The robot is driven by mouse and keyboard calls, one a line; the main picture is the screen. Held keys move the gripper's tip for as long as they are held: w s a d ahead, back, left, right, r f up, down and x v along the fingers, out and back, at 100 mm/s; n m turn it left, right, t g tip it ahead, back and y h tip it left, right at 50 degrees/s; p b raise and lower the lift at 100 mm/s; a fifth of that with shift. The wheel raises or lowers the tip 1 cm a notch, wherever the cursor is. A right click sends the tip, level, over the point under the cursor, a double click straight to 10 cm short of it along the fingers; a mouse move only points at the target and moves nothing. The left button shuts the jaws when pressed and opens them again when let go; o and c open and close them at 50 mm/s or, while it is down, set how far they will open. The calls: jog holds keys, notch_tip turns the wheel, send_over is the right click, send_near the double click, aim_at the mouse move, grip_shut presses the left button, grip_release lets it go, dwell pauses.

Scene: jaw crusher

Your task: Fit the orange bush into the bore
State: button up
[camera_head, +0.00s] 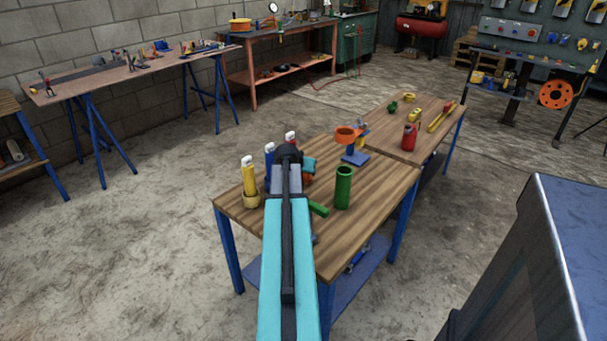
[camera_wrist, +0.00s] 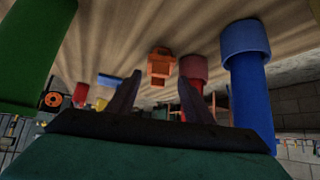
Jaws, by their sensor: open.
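My gripper (camera_wrist: 160,100) is open; its two dark fingers show in the wrist view with no object clearly held. Past the fingers, an orange stepped piece (camera_wrist: 160,68) stands at the table, apparently clear of them. In the head view, my arm covers most of the gripper. A little orange (camera_head: 307,181) shows beside my wrist, mostly hidden. An orange ring-shaped piece (camera_head: 346,133) sits above a blue stand (camera_head: 354,157) at the table's back. I cannot tell which orange piece is the bush, and no bore is clearly seen.
Yellow (camera_head: 249,172), blue (camera_head: 270,155) and red (camera_head: 291,138) upright pieces stand left of my wrist. A green cylinder (camera_head: 343,188) stands to its right, by a small green piece (camera_head: 318,209). A red bottle (camera_head: 409,137) is farther back. The wooden table's (camera_head: 385,190) right side is clear.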

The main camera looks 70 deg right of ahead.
jog(key=v, duration=0.4)
jog(key=shift+a+r, duration=0.2)
jog(key=shift+c, duration=0.4)
